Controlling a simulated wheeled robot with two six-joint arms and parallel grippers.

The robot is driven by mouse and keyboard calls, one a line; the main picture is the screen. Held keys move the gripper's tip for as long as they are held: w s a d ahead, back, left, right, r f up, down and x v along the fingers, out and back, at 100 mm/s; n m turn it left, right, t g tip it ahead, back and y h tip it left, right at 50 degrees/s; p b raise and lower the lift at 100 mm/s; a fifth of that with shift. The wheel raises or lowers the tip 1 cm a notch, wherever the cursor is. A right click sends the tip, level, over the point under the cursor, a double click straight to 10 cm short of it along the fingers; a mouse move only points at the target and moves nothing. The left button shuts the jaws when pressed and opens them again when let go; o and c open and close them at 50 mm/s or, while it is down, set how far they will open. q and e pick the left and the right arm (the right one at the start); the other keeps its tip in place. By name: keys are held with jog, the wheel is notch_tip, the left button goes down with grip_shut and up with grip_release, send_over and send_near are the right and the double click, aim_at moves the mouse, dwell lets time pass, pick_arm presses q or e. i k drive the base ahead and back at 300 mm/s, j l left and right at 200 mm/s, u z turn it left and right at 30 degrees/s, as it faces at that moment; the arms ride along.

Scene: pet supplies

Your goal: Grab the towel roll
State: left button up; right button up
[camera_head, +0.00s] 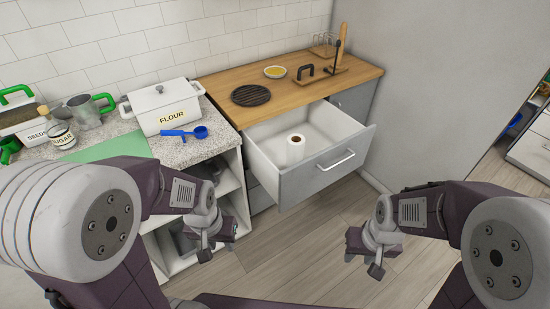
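A white towel roll (295,152) with a brown core stands upright in the open drawer (340,135), close to the drawer's front panel. My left gripper (220,250) hangs below the counter, to the left of the drawer and nearer to me. My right gripper (362,262) is in front of the drawer, over the floor. Both grippers are apart from the roll. They are small and dark in this view, and I cannot tell how far their fingers are apart.
The drawer's front panel has a metal handle (336,160). A wooden counter (292,90) lies above the drawer. Bare floor (300,235) lies between my arms.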

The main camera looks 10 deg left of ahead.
aim_at(295, 157)
jog(key=i+j+z, duration=0.3)
jog(key=j, duration=0.3)
jog(key=i+j+z, duration=0.2)
jog(key=i+j, duration=0.1)
jog(key=j, duration=0.05)
